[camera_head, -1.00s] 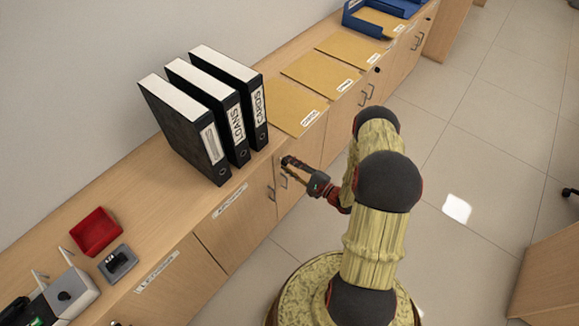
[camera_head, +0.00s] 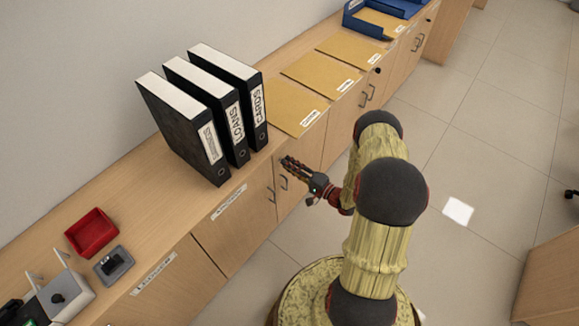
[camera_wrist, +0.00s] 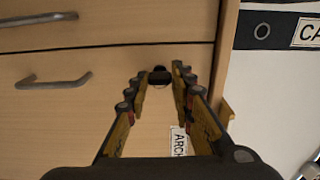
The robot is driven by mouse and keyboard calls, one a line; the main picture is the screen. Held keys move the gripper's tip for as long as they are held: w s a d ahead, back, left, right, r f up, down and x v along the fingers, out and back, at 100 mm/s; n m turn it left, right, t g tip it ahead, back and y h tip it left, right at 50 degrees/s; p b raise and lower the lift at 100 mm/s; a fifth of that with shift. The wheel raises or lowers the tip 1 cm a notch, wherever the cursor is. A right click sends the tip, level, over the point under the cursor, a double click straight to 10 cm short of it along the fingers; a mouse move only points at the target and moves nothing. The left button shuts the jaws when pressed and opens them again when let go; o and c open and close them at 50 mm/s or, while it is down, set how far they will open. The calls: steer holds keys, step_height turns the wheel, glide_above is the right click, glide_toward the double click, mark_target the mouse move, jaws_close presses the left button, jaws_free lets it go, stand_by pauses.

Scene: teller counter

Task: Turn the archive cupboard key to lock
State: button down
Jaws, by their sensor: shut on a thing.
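The archive cupboard door (camera_head: 237,243) is pale wood, with a white label (camera_head: 228,203) near its top edge. In the wrist view, part of this label (camera_wrist: 180,140) reads "ARCH". A small dark lock with the key (camera_wrist: 160,76) shows on the door front between my fingertips. The key's own shape is hard to make out. My gripper (camera_head: 287,163) reaches the cupboard front just below the counter edge. In the wrist view, my gripper (camera_wrist: 160,78) has a finger on each side of the key and is shut on it. The fingers hide the lock in the head view.
Door handles (camera_wrist: 55,80) stick out beside the lock. Black binders (camera_head: 205,120) stand on the counter above. Brown folders (camera_head: 298,106), a red tray (camera_head: 92,232) and a grey stamp pad (camera_head: 114,264) also lie there.

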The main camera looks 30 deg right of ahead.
steer(key=shift+f, duration=0.1)
steer(key=c, duration=1.6)
jaws_free()
steer(key=shift+o, duration=0.3)
steer(key=v, duration=1.2)
